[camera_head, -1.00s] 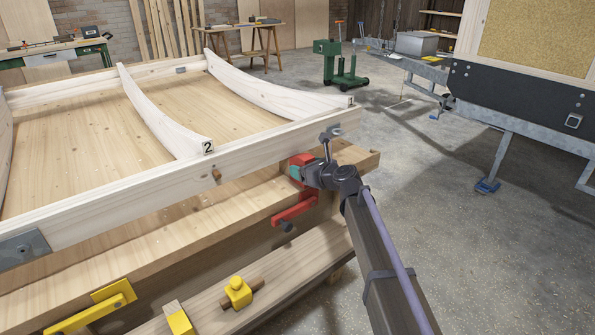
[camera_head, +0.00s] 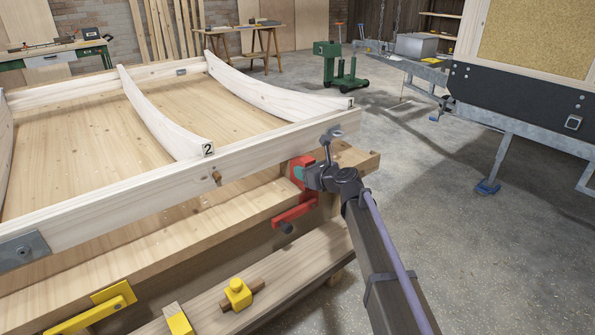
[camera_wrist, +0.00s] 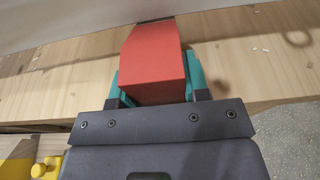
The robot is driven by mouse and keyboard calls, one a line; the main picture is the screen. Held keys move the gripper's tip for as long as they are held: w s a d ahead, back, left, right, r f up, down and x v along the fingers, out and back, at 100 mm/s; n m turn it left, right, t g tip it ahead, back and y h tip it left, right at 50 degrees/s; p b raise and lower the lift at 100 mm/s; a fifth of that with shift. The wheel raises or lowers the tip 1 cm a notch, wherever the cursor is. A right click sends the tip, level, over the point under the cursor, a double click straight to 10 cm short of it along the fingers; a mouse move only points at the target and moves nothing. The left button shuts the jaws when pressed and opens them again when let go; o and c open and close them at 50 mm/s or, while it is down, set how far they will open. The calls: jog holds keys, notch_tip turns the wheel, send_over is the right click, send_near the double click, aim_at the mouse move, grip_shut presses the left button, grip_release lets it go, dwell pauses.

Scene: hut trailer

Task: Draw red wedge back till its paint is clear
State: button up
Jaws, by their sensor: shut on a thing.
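The red wedge (camera_wrist: 155,70) fills the space between the teal fingertips of my gripper (camera_wrist: 155,88) in the wrist view. My gripper is shut on its two sides. The wedge's far end reaches the lower edge of the pale beam (camera_wrist: 60,20), with a thin dark strip there; I cannot tell how much lies under the beam. In the head view, my gripper (camera_head: 301,173) is at the right end of the long front beam (camera_head: 130,190), and red shows just beside the fingers.
A red clamp-like bracket (camera_head: 292,213) sits just below my gripper on the bench edge. Yellow pieces (camera_head: 238,292) lie on the lower ledge. Curved rib 2 (camera_head: 165,120) meets the front beam. Open concrete floor (camera_head: 440,200) lies to the right.

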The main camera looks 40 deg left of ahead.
jog(key=shift+f+v, duration=0.15)
jog(key=shift+v, duration=0.5)
jog(key=shift+f+v, duration=0.15)
jog(key=shift+v, duration=0.5)
jog(key=o, duration=1.2)
jog(key=shift+d, duration=0.1)
jog(key=p+v, duration=0.1)
jog(key=v, duration=0.2)
jog(key=r+p+v, duration=0.1)
jog(key=p+v, duration=0.1)
jog(key=v, duration=0.2)
jog(key=shift+r, duration=0.15)
